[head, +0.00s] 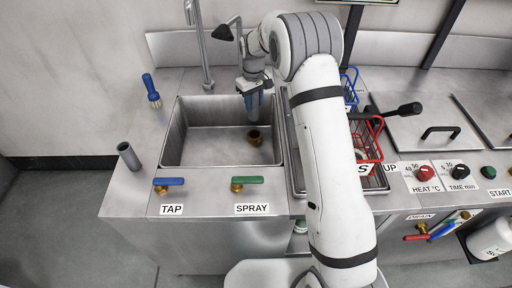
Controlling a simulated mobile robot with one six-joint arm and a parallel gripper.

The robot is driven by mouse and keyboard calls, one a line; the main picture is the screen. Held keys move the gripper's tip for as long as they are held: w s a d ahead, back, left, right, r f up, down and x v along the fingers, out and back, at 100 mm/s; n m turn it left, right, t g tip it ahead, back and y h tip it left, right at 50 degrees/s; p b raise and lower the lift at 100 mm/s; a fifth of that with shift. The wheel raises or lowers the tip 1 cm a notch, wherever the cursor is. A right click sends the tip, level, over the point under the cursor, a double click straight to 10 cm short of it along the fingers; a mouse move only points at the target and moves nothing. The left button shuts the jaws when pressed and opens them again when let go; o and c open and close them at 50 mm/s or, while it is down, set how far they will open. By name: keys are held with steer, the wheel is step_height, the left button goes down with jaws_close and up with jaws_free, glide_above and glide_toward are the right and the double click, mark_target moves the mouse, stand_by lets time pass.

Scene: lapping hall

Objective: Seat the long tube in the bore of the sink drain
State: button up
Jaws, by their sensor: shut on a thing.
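My gripper (249,88) is over the right rear part of the sink, shut on a slim blue-grey upright piece that looks like the long tube (253,108). Its lower end hangs above and slightly behind the drain in the picture, and appears apart from it. The gripper and arm hide its upper part. A second, grey tube (129,156) stands tilted-looking on the counter left of the sink.
The steel sink (172,140) has raised walls around the drain. A tall faucet (203,50) stands behind it. The blue TAP lever (168,182) and green SPRAY lever (246,181) are in front. A red wire basket (367,145) and a blue-handled brush (151,90) flank the sink.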

steer(key=shift+d+f+b, duration=0.1)
steer(key=shift+f+b, duration=0.2)
steer(key=shift+f, duration=5.55)
steer(key=o, duration=1)
step_height(320, 180, up, 12)
steer(key=shift+f, duration=0.2)
steer(key=shift+r, duration=0.4)
